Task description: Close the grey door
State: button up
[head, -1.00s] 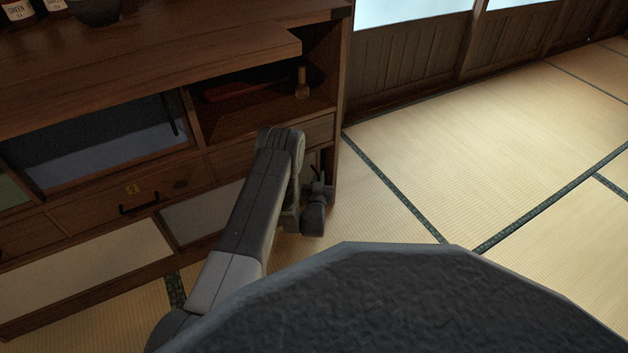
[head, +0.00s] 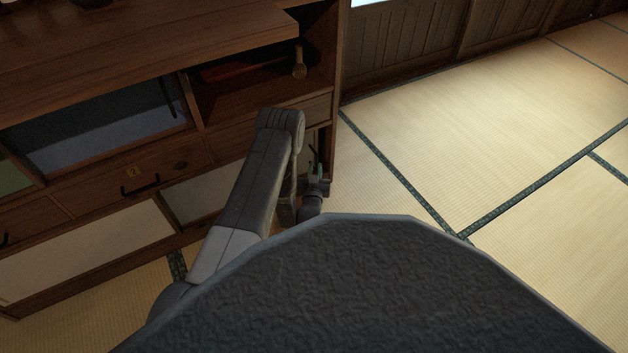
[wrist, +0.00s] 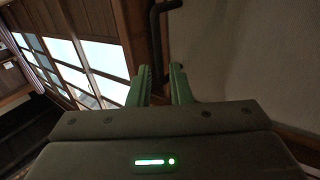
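A pale grey door panel (head: 195,202) sits in the low row of the wooden cabinet, partly behind my arm. In the wrist view a greyish panel (wrist: 245,60) fills the right side, with a dark bar handle (wrist: 155,38) at its left edge. My gripper (head: 317,170) is low by the cabinet's right end. In the wrist view my gripper's green fingers (wrist: 160,72) are apart, and the handle runs down toward the gap between them. I cannot tell whether they touch it, nor how far the door stands open.
Above are a blue-grey panel (head: 105,125) with a dark handle, a drawer (head: 135,185) and an open shelf with a whisk (head: 299,63). Another pale panel (head: 90,250) is at lower left. The tatami floor (head: 480,130) to the right is clear.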

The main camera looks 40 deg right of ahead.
jog(key=p+v, duration=0.1)
jog(key=v, duration=0.6)
jog(key=shift+s+a+p, duration=0.15)
jog(key=shift+a+p, duration=0.05)
jog(key=shift+p, duration=0.15)
